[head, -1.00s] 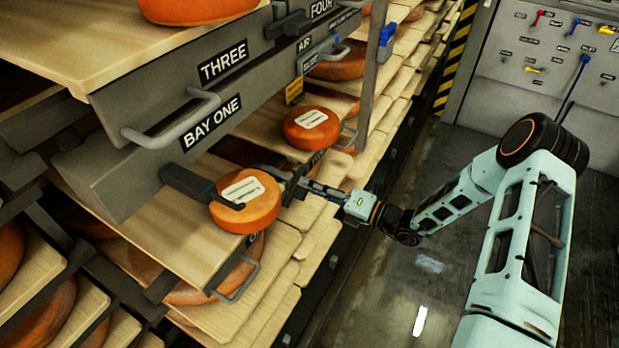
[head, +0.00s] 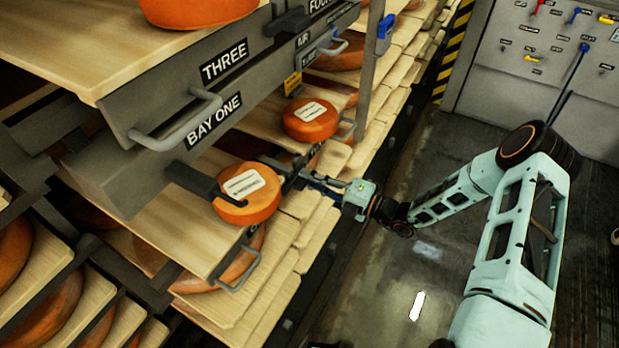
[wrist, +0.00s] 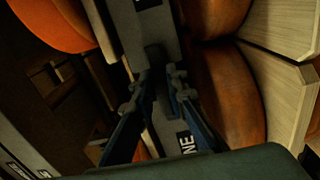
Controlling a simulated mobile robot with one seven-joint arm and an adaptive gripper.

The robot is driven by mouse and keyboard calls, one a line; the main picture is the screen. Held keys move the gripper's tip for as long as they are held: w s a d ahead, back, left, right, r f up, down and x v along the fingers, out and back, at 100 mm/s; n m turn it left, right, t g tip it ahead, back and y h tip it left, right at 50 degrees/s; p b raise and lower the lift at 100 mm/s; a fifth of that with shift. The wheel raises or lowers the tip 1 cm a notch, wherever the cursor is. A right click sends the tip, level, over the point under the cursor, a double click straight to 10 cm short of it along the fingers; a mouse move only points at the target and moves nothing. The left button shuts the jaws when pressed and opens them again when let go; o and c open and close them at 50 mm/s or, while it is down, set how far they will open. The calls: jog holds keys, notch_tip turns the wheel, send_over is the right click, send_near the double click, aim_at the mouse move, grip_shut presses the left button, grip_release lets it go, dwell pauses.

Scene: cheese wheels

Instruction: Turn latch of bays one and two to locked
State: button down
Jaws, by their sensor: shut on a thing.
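The bay one label (head: 214,119) is on a grey drawer front at the left of the head view. A dark latch bar (head: 190,180) juts from below it, against an orange cheese wheel (head: 247,205). My gripper (head: 292,176) is just right of this wheel, at a second dark bar (head: 272,163). In the wrist view my gripper's fingers (wrist: 164,76) close in on a dark part (wrist: 155,57) on a grey plate. My gripper is shut on this dark part, which looks like a latch. Its turn position is hard to tell, and no bay two label is readable.
Another cheese wheel (head: 310,122) sits behind on a shelf board. Grey handles (head: 180,125) stick out from the drawer fronts, and a grey post (head: 371,70) stands right of them. The floor (head: 400,270) is open on the right, below my arm.

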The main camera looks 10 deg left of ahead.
jog(key=shift+s, duration=0.1)
jog(key=c, duration=1.9)
grip_release()
jog(key=shift+c, duration=0.2)
jog(key=v, duration=1.2)
